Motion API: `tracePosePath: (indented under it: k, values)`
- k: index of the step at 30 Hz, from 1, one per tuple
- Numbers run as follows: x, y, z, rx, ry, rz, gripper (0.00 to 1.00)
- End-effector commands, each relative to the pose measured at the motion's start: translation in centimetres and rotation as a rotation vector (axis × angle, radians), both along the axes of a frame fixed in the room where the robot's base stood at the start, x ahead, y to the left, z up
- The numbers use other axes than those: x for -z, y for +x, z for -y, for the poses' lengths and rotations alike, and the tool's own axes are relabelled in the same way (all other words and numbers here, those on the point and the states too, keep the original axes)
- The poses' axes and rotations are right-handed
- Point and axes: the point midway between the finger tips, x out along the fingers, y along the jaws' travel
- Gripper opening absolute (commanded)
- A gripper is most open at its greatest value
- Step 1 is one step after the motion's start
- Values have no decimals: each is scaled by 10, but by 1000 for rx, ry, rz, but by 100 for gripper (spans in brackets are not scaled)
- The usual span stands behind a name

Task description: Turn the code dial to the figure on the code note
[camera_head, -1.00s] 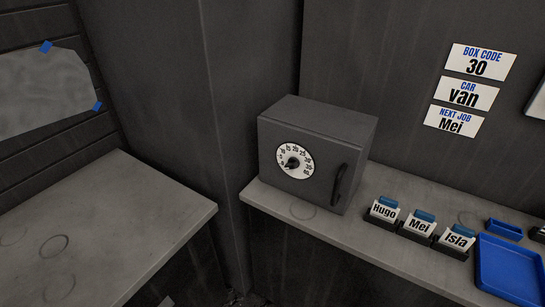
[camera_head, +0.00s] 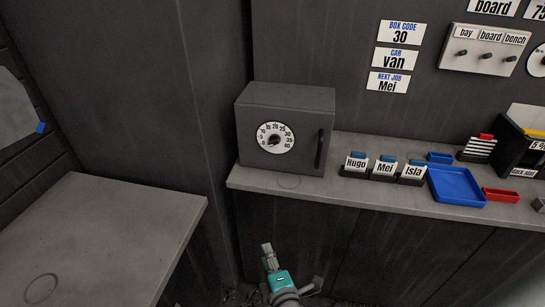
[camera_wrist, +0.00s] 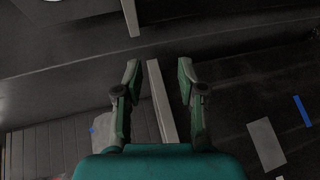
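The code note (camera_head: 400,32) on the back wall reads "BOX CODE 30". The code dial (camera_head: 275,138) is a white disc with figures from 0 to 40 and a dark knob, on the front of a grey box (camera_head: 285,97). The knob's pointer seems to point to the lower left, near the 0, but it is small. My gripper (camera_head: 267,252) is below the bench edge, below the box and apart from the dial. In the wrist view its two fingers (camera_wrist: 158,82) stand apart with nothing held between them.
The box has a dark handle (camera_head: 320,149) right of the dial. Name card holders (camera_head: 384,168) and a blue tray (camera_head: 456,186) stand to the right on the bench (camera_head: 245,181). Another bench (camera_head: 110,235) is at the left. The floor gap between benches is open.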

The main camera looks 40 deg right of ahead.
Motion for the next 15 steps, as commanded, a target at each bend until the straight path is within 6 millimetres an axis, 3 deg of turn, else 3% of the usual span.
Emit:
tracePosePath:
  k: [1, 6, 10, 15]
  values:
    - [-13, 19, 8, 26, -65, -1, 40]
    - [-56, 67, 38, 138, -279, -46, 40]
    - [-95, 96, 59, 238, -417, -87, 40]
    - [-140, 118, 81, 356, -538, -142, 40]
